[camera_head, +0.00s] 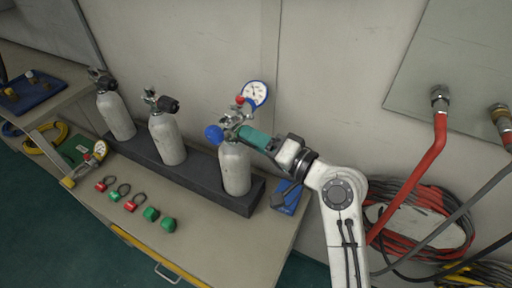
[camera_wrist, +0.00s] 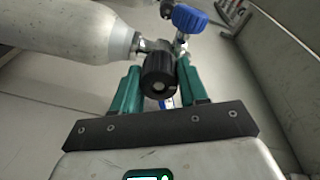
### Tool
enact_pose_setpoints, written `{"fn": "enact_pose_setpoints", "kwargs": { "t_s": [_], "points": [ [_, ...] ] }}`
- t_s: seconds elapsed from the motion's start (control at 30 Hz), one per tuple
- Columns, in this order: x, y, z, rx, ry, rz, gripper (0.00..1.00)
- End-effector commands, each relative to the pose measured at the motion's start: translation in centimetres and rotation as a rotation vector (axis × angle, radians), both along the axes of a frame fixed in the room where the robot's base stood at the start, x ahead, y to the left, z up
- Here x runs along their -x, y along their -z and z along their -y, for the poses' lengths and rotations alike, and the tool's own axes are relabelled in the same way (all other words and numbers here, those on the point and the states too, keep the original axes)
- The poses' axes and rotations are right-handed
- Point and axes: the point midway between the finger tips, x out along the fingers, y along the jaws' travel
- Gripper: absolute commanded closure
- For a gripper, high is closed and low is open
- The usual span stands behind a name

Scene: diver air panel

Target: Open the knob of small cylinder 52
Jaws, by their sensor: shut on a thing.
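A grey cylinder (camera_head: 236,168) stands upright at the right end of the dark rack in the head view; I cannot read a number on it. Its body (camera_wrist: 70,30) fills the upper left of the wrist view. My gripper (camera_wrist: 158,70) has its green fingers shut on the sides of a black round knob (camera_wrist: 160,84) on this cylinder's valve. In the head view my gripper (camera_head: 241,134) reaches the valve from the right and hides the black knob. A blue knob (camera_head: 213,133) is on the valve's left side; a blue knob (camera_wrist: 188,18) shows above the fingers in the wrist view.
A white gauge (camera_head: 254,94) with a red knob (camera_head: 240,100) is just above the valve. Two more cylinders (camera_head: 167,139) (camera_head: 116,115) stand in the rack (camera_head: 202,178) to the left. Red and green fittings (camera_head: 151,214) lie on the bench front. Red hoses (camera_head: 405,180) hang at right.

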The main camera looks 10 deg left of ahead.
Motion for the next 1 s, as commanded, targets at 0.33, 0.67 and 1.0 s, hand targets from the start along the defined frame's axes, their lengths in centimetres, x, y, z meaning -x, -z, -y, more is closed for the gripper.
{"fn": "enact_pose_setpoints", "kwargs": {
  "t_s": [0.33, 0.67, 1.0],
  "points": [
    [0.02, 0.77, -0.02, 0.166, -0.001, 0.283, 0.87],
    [0.01, 0.92, -0.01, 0.324, -0.001, 0.555, 0.87],
    [-0.04, 0.98, 0.01, 0.485, -0.002, 0.834, 0.88]
  ]
}}
